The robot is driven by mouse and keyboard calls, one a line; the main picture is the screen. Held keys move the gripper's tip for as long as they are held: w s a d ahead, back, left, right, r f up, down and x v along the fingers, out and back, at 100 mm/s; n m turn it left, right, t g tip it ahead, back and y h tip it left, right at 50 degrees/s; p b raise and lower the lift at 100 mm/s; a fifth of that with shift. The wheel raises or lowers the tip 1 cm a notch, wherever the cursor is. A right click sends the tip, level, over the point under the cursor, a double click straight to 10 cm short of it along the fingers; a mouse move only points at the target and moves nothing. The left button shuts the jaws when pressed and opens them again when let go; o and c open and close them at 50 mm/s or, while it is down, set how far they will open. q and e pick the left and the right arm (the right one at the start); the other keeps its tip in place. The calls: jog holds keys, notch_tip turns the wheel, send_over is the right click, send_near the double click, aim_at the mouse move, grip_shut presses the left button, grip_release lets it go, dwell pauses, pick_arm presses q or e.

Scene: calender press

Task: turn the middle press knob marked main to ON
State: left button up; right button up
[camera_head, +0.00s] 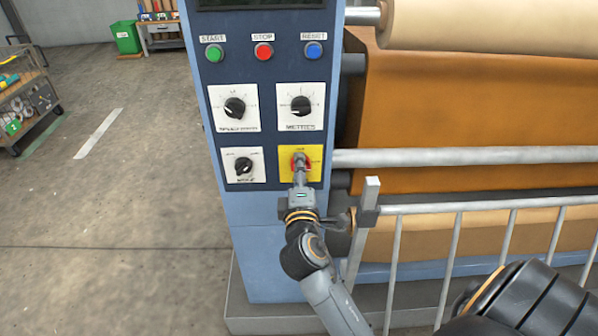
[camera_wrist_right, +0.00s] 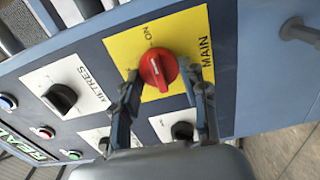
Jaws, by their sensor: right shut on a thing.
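The red main knob (camera_wrist_right: 157,68) sits on a yellow plate (camera_wrist_right: 120,48) marked MAIN and ON. In the head view the yellow plate (camera_head: 316,176) is at the lower right of the blue panel, and the knob (camera_head: 295,160) is partly covered by my gripper. In the right wrist view the knob's white line runs roughly up and down, towards the ON label; which end is the pointer I cannot tell. My right gripper (camera_wrist_right: 160,78) is shut on the knob, one finger on each side; it also shows in the head view (camera_head: 300,180). My left gripper is not seen.
Black knobs (camera_head: 234,107) on white plates surround the yellow plate. START, STOP and RESET buttons (camera_head: 263,51) are above. A metal railing (camera_head: 470,205) and a horizontal bar (camera_head: 450,156) stand close on the right.

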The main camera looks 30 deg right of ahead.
jog(key=o, duration=1.1)
jog(key=shift+s, duration=0.1)
jog(key=v, duration=0.7)
jog(key=shift+s+a, duration=0.1)
jog(key=shift+s, duration=0.1)
